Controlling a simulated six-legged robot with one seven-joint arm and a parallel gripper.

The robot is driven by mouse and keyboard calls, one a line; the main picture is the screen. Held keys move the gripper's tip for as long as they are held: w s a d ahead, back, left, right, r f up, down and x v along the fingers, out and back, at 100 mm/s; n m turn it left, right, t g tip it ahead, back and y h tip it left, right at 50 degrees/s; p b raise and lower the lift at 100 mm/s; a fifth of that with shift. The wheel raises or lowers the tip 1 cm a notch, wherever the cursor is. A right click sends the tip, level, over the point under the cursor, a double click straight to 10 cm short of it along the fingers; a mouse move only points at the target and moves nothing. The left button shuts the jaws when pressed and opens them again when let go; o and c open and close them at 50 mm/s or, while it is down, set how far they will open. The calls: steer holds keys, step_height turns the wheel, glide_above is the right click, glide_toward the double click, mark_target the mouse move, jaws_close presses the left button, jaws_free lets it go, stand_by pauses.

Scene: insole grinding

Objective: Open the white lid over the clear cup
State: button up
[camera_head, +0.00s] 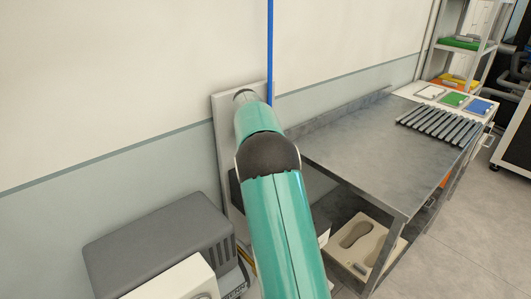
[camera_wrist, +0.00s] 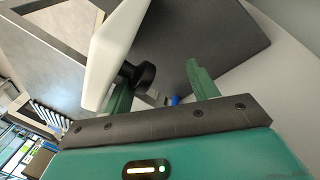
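In the wrist view a white slab-like part (camera_wrist: 112,45), which looks like the lid, stands tilted at upper left. A round black knob (camera_wrist: 139,75) sticks out from its side. My gripper (camera_wrist: 160,75) is open, with two green fingers spread apart. The knob lies near the left finger, which it partly overlaps in the picture; I cannot tell whether they touch. No clear cup can be made out. In the head view my teal arm covers the middle, and the gripper and lid are hidden behind it.
A metal table (camera_head: 385,140) stands right of my arm, with a rack of bars (camera_head: 440,126) on it and an insole tray (camera_head: 361,243) below. A grey machine (camera_head: 160,245) stands at lower left. A dark panel (camera_wrist: 215,40) lies behind the fingers. Floor is free at right.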

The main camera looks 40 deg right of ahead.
steer(key=shift+r, duration=0.2)
steer(key=shift+a+r, duration=0.1)
steer(key=shift+r, duration=0.1)
steer(key=v, duration=1.3)
steer(key=shift+s+r, duration=0.1)
steer(key=shift+r, duration=0.05)
